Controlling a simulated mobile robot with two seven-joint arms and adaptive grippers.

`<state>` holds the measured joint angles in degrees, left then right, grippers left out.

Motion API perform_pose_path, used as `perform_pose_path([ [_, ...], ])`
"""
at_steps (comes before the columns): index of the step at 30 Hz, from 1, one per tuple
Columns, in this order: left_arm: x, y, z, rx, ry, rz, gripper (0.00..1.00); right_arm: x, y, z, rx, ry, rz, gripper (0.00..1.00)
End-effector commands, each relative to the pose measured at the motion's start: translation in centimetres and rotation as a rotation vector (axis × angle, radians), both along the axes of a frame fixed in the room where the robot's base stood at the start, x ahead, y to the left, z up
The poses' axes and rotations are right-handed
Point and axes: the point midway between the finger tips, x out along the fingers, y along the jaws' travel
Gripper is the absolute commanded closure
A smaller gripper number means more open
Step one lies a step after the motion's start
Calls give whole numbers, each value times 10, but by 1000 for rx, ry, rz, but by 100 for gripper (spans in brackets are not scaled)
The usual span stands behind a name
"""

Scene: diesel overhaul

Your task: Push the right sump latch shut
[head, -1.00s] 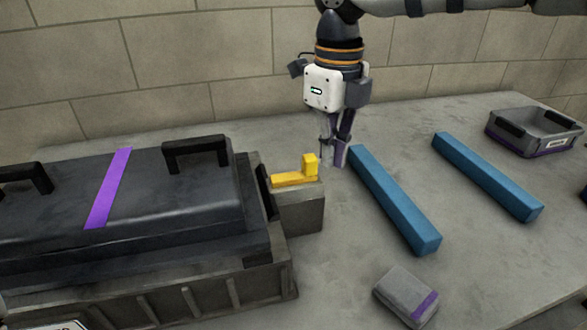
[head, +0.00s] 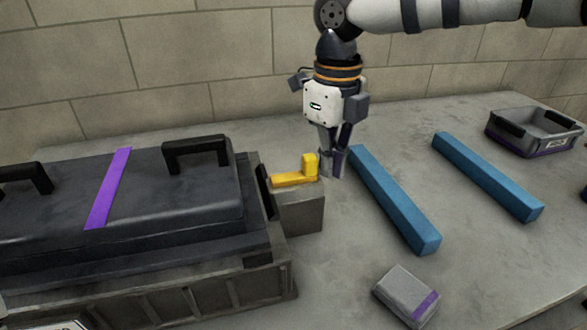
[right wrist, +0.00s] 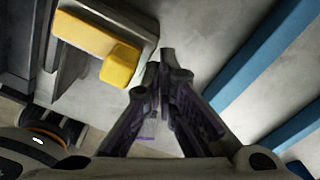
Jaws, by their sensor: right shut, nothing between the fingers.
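The yellow right sump latch (head: 294,179) lies on a grey block (head: 300,212) at the right end of the dark sump (head: 170,200). Its upright tab (head: 310,164) stands at its right end. My right gripper (head: 332,174) is shut and empty, pointing down just right of the tab, with a small gap that is hard to judge in the head view. In the right wrist view the latch (right wrist: 88,38) is at upper left, and my shut fingertips (right wrist: 168,58) are to its right, apart from the tab. My left gripper is not in view.
Two blue bars (head: 395,200) (head: 487,176) lie on the table right of my gripper. A grey box with a purple stripe (head: 405,295) lies at the front. A grey tray (head: 535,135) stands at the back right. Black handles (head: 196,152) rise from the sump's top.

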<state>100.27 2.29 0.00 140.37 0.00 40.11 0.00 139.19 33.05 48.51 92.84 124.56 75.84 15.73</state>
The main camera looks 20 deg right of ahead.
Motion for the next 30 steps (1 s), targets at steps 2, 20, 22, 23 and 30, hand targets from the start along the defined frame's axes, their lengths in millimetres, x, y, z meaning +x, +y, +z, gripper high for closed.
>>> perform_pose_path([
  [2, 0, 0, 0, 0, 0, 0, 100, 0, 0, 2, 0, 0, 0, 100],
  [20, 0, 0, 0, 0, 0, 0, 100, 1, 10, 2, 0, -1, -1, 100],
  [22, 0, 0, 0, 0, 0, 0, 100, 1, 12, 2, 0, -1, 0, 100],
  [23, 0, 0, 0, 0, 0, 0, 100, 1, 14, 2, 0, -1, 0, 100],
  [30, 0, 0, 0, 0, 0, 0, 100, 2, 28, 2, 0, -1, 1, 100],
])
